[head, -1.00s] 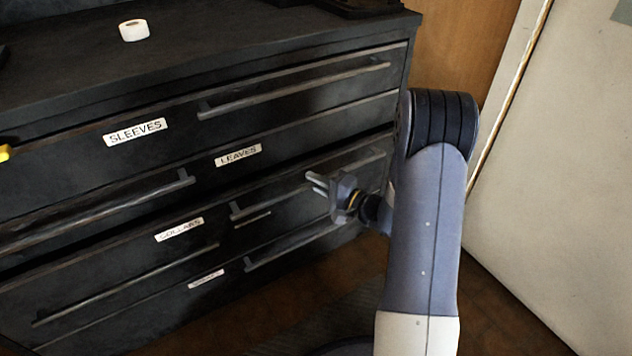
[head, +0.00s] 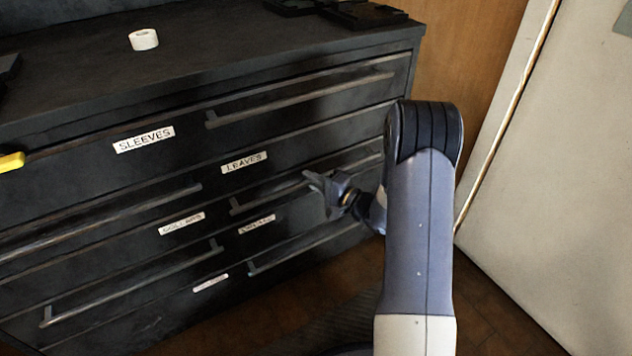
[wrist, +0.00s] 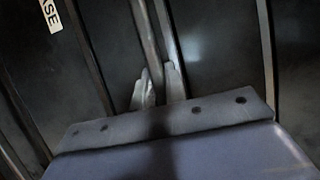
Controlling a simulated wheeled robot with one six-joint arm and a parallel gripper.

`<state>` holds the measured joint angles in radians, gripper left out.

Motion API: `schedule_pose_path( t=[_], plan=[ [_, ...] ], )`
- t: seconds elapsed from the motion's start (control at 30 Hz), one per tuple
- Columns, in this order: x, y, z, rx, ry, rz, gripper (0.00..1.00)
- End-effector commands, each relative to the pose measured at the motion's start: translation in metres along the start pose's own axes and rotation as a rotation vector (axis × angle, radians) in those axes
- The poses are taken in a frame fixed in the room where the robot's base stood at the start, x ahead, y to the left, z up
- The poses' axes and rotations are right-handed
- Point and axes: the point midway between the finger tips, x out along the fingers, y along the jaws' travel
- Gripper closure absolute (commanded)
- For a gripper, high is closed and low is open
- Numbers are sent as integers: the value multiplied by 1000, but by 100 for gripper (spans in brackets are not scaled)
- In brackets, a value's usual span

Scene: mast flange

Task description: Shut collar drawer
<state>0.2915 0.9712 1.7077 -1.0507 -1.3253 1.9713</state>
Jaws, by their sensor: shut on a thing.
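In the wrist view my gripper (wrist: 158,88) has one finger on either side of the bar.
The SLEEVES drawer (head: 85,150) is at the top, with lower drawers beneath. A white roll (head: 143,39) and dark items (head: 355,13) lie on the cabinet top. A pale panel (head: 560,160) stands at the right, with open floor (head: 490,300) before it.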

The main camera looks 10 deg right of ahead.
Motion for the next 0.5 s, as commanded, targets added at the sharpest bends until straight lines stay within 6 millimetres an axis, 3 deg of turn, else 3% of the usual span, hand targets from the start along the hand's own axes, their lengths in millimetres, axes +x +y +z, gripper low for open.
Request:
schedule_pose_path(
  t=[0.17, 0.2, 0.43, 0.5],
  plan=[
    [2, -2, -2, -4, 4, -4, 100],
    [3, -2, -2, -5, 4, -4, 84],
    [2, -1, -2, -4, 3, -3, 65],
    [2, -1, -2, -4, 3, -3, 65]
  ],
)
